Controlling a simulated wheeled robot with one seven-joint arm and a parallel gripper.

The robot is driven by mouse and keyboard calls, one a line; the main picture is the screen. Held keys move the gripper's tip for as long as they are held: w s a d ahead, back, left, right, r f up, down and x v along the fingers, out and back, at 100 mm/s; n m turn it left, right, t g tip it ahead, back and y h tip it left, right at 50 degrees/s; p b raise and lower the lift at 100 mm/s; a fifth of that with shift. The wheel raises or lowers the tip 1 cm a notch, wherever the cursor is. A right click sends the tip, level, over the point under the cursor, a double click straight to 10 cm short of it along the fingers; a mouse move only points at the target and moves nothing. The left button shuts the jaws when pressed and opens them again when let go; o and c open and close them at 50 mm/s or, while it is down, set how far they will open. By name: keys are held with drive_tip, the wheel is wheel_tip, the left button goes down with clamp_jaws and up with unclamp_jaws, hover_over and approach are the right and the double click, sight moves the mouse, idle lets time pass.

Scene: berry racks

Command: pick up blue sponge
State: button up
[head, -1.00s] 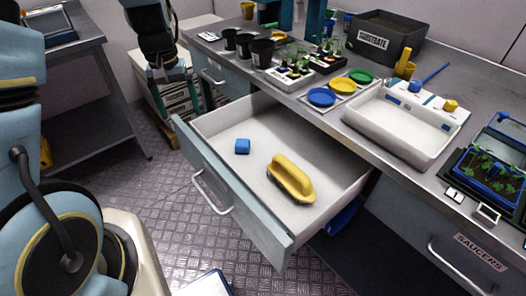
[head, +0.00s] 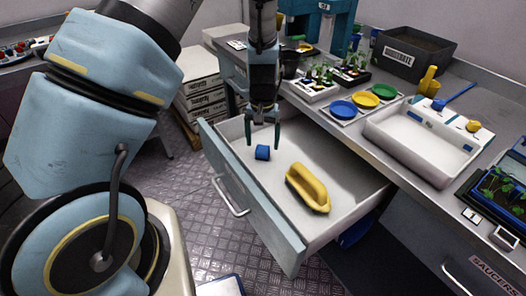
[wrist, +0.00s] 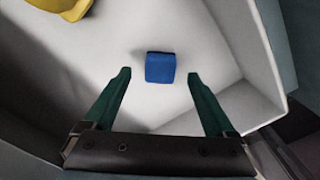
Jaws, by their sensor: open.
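The blue sponge (head: 262,152) is a small block lying on the white floor of the open drawer (head: 345,180). It also shows in the wrist view (wrist: 160,67), just beyond the fingertips and between their lines. My gripper (head: 263,142) points down over the drawer, above the sponge. In the wrist view my gripper (wrist: 158,76) has its two green fingers wide apart with nothing between them. The sponge looks apart from both fingers.
A yellow brush-like tool (head: 307,188) lies in the drawer right of the sponge; its edge shows in the wrist view (wrist: 62,8). The drawer's front wall (head: 250,195) and side walls stand close around. The counter above holds a white tray (head: 420,145) and coloured saucers (head: 343,109).

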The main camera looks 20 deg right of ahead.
sight(263, 148)
drive_tip(key=shift+w+f+p, duration=0.15)
drive_tip(key=shift+f+p, duration=0.4)
drive_tip(key=shift+f, duration=1.55)
clamp_jaws()
drive_tip(key=shift+d, duration=0.1)
drive_tip(key=shift+r, duration=0.1)
wheel_tip(263, 148, up, 10)
drive_tip(key=shift+f+b, duration=0.1)
drive_tip(key=shift+b, duration=0.9)
